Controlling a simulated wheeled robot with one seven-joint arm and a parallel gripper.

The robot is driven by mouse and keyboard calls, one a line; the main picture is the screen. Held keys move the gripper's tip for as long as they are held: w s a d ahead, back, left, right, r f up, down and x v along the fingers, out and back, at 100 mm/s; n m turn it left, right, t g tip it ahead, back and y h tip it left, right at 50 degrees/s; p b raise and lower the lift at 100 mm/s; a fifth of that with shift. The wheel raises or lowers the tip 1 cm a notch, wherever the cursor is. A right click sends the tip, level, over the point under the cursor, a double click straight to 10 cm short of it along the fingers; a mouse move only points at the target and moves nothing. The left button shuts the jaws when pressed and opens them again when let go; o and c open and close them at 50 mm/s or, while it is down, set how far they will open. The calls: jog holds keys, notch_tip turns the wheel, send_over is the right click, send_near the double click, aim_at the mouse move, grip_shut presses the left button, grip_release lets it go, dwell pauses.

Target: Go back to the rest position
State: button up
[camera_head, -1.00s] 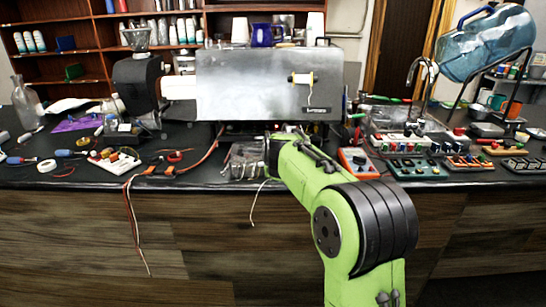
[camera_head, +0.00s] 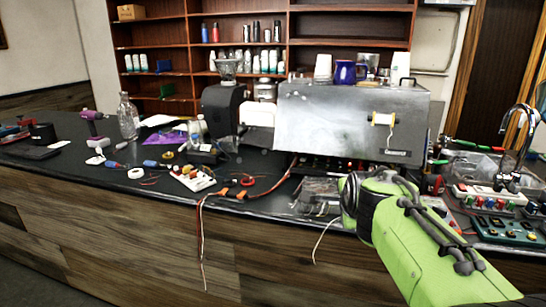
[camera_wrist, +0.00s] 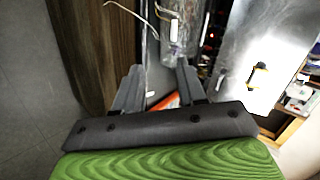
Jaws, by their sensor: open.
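My green arm reaches in from the lower right of the head view, over the front edge of the black counter (camera_head: 262,165). My gripper (camera_wrist: 160,80) shows in the wrist view with its two dark fingers apart and nothing between them. In the head view the arm hides the fingers. The metal brewer (camera_head: 340,125) stands on the counter behind the arm, with a yellow-handled piece (camera_head: 382,119) on its front. It also shows at the right of the wrist view (camera_wrist: 255,50).
Left of the brewer stand a black grinder (camera_head: 222,108), a clear bottle (camera_head: 128,117) and a purple drill (camera_head: 93,120). A white connector block (camera_head: 192,178) and loose wires (camera_head: 203,240) lie at the front edge. Control boards (camera_head: 505,230) crowd the right. Shelves (camera_head: 160,45) stand behind.

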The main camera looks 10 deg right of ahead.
jog(key=s+a+f+n+g+y, duration=0.1)
jog(key=s+a+f+n, duration=0.2)
jog(key=s+n, duration=0.5)
jog(key=s+a+f+n+g+y, duration=0.1)
jog(key=s+a+f+n+g, duration=0.3)
jog(key=s, duration=0.9)
jog(key=s+a+f+n+t, duration=0.1)
jog(key=s+f+n, duration=0.1)
jog(key=s+n, duration=0.65)
notch_tip(320, 180, up, 13)
jog(key=s+m+p, duration=0.1)
jog(key=p, duration=1.2)
jog(key=shift+d+m, duration=0.15)
jog(key=shift+m, duration=0.2)
jog(key=shift+s, duration=0.15)
